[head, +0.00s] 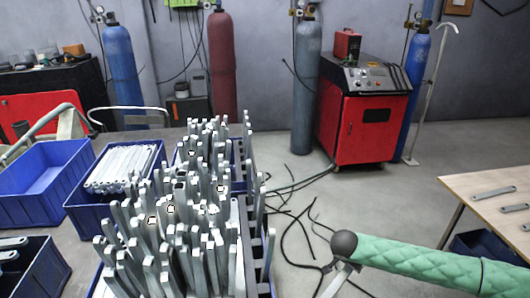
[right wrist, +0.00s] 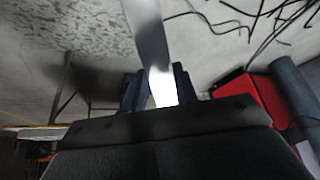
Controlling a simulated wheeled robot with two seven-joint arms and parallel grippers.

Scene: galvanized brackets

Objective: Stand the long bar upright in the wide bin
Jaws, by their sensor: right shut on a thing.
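In the right wrist view my right gripper (right wrist: 156,84) is shut on a long, flat, pale metal bar (right wrist: 148,35). The bar runs from between the dark fingers to the top edge of the picture, where its far end is cut off. Neither gripper shows in the head view. Several blue bins stand on the table at the left of the head view. One bin (head: 27,196) looks empty inside. Another bin (head: 88,222) holds bars lying flat. Many bars (head: 185,230) stand upright, crowded together, in the bins at the middle. I cannot tell which bin is the wide one.
A dark slotted rack (head: 268,258) runs along the right side of the upright bars. A bin at the front left (head: 45,275) holds a few pieces. A wooden table (head: 500,180) with loose flat brackets stands at the right. Cables (head: 290,220) lie on the open floor between.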

